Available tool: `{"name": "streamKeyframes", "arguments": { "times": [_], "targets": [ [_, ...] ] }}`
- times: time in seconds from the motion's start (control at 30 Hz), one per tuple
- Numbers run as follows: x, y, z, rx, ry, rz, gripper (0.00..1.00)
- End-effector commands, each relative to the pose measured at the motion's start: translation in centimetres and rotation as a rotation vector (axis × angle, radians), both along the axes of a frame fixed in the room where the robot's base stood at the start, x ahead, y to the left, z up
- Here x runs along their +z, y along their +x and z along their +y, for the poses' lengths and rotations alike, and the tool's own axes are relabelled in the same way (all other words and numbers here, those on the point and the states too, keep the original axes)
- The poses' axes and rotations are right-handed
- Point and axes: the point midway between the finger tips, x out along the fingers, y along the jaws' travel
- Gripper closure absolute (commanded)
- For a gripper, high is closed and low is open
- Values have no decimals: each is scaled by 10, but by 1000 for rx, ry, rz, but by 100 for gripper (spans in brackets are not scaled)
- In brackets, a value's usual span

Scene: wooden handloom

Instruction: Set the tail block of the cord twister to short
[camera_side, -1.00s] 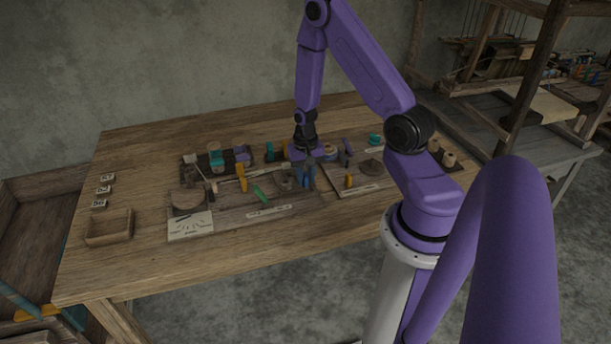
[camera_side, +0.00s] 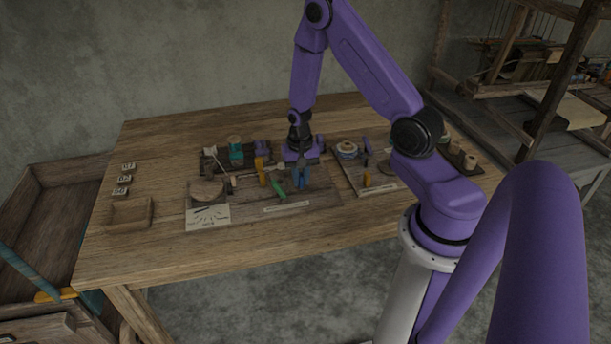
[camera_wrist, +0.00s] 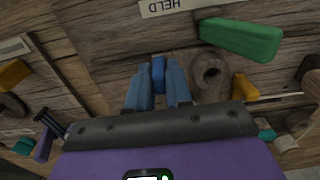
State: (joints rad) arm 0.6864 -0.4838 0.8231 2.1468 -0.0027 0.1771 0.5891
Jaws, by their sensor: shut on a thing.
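My gripper (camera_side: 302,180) is low over the right part of the wooden board (camera_side: 328,198) in the side view. In the wrist view, its blue fingers (camera_wrist: 159,92) are shut on a small blue block (camera_wrist: 159,72). I cannot tell from its look whether this is the tail block, and its base is hidden. A brown ring-shaped piece (camera_wrist: 210,74) lies just right of the fingers in the wrist view. A green bar (camera_wrist: 242,39) lies beyond it and also shows in the side view (camera_side: 279,194). No "short" mark is readable.
A pale label strip (camera_wrist: 176,5) reads "HELD" upside down. An orange upright piece (camera_side: 262,171) and a round wooden disc (camera_side: 207,190) with a pale dial card (camera_side: 208,217) stand left of my gripper. A second board (camera_side: 378,187) is at right. The table's front is clear.

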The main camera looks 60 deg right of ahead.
Motion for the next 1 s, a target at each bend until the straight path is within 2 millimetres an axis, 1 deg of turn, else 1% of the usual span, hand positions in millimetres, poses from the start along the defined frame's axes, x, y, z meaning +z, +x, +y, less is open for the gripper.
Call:
{"name": "streamKeyframes", "arguments": {
  "times": [0.03,0.13,0.17,0.2,0.23,0.57,0.7,0.87,1.0],
  "targets": [
    [1,5,4,5,-1,-10,100],
    [1,5,5,7,-1,-11,100],
    [1,5,5,7,-1,-11,77],
    [1,6,5,8,-1,-11,64],
    [1,6,5,8,-1,-11,60],
    [0,3,3,5,-1,-8,60],
    [4,3,3,5,-1,-8,60],
    [20,4,2,4,-2,-11,60],
    [41,4,2,4,-1,-11,60]
  ]
}}
